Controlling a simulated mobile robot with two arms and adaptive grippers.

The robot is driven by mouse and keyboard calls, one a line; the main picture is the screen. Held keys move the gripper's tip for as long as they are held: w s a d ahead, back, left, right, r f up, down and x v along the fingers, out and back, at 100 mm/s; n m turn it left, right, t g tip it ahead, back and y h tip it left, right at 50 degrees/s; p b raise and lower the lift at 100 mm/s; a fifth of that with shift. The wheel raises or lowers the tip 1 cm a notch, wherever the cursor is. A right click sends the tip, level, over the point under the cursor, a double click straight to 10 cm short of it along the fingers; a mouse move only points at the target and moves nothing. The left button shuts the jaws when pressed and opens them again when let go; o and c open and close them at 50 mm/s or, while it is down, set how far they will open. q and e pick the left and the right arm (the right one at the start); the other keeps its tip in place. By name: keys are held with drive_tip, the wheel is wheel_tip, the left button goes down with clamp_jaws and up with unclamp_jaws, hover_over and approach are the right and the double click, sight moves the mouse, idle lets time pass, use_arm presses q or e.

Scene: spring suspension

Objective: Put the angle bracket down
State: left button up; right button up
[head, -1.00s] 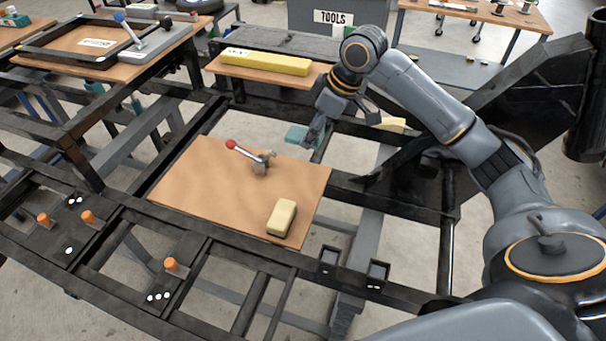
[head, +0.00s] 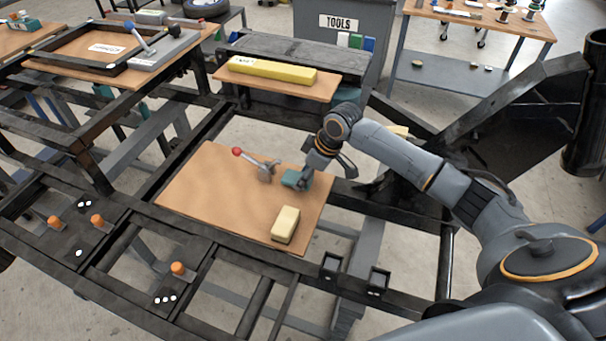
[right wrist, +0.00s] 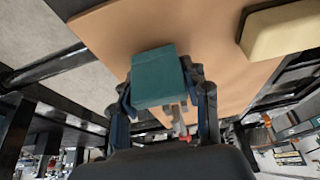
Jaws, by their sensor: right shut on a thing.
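A teal piece, which I take to be the angle bracket (head: 291,178), is at the right back part of the wooden board (head: 215,205). My right gripper (head: 303,181) is shut on it. In the right wrist view, the teal bracket (right wrist: 158,76) sits between the two fingers of my right gripper (right wrist: 163,98), with its broad face showing. It is over the board; I cannot tell whether it touches the surface. My left gripper is not in view.
A red-knobbed lever clamp (head: 262,168) stands on the board just left of the bracket. A cream block (head: 286,225) lies near the board's front right corner. The board's left part is clear. Black frame rails (head: 205,240) with open gaps surround it.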

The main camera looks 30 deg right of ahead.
drive_tip(key=shift+w+a+f+p, duration=0.3)
drive_tip(key=shift+f, duration=0.2)
drive_tip(key=shift+s+d+f, duration=0.1)
drive_tip(key=shift+f, duration=0.1)
drive_tip(key=o, duration=1.3)
drive_tip(key=b+v, duration=0.1)
drive_tip(key=v, duration=1.1)
drive_tip(key=shift+r, duration=0.15)
